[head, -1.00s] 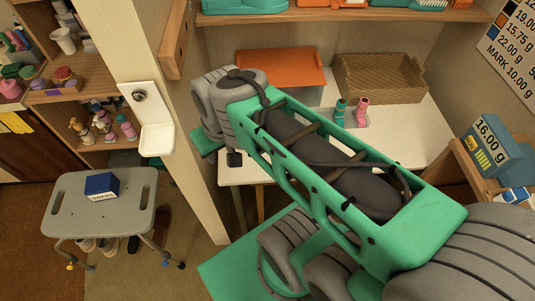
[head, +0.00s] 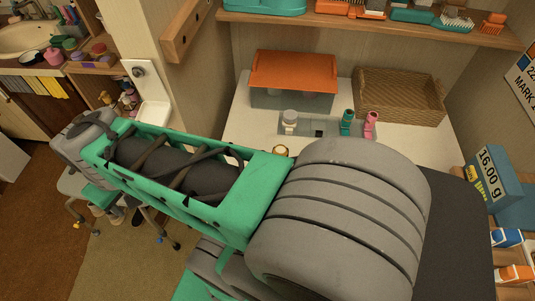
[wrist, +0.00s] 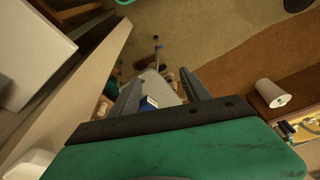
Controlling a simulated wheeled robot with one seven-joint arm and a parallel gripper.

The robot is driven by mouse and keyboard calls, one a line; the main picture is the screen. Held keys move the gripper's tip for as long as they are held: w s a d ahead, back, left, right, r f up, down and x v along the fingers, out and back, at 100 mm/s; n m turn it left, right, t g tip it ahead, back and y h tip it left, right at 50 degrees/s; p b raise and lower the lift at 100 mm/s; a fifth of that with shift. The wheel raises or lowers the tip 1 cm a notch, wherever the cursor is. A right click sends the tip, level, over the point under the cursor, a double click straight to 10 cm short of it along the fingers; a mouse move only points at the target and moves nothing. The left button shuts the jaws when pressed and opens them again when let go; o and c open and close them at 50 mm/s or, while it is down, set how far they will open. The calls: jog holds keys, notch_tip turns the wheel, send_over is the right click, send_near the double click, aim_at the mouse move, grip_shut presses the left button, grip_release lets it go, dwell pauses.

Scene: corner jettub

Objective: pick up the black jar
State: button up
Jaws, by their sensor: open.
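I cannot make out a black jar for certain in either view. In the head view, a small tray (head: 330,130) on the white table holds a white-topped jar (head: 289,118), a green bottle (head: 347,118) and a pink bottle (head: 370,123). A small gold-rimmed item (head: 281,150) shows just above my arm, which hides the near part of the table. My gripper (wrist: 160,78) is open and empty in the wrist view, pointing down over the floor and the grey stool (wrist: 160,88) with a blue box (wrist: 149,102), well below the fingers.
An orange-lidded box (head: 293,72) and a woven basket (head: 400,97) stand at the back of the table. A wooden shelf (head: 370,25) hangs above. A wall post (head: 125,55) stands left of the table. Open floor lies at lower left.

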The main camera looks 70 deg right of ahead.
jog(key=shift+o, duration=1.4)
jog(key=s+d+f+m, duration=0.2)
jog(key=d, duration=0.3)
jog(key=s+d+f+m+g, duration=0.1)
jog(key=d+f+m, duration=0.1)
jog(key=d, duration=0.2)
jog(key=shift+s+d+b, duration=0.35)
jog(key=shift+o, duration=0.6)
jog(key=s+d+f+m+g, duration=0.1)
jog(key=s+d+f+m, duration=0.1)
jog(key=s+d, duration=0.2)
jog(key=shift+d, duration=1.1)
jog(key=n+b, duration=0.2)
jog(key=n, duration=0.8)
send_over(280, 151)
jog(key=shift+g, duration=0.4)
notch_tip(280, 151, down, 6)
jog(key=shift+a+r, duration=0.15)
jog(key=shift+r, duration=0.05)
jog(key=f, duration=0.7)
jog(key=shift+d+f, duration=0.2)
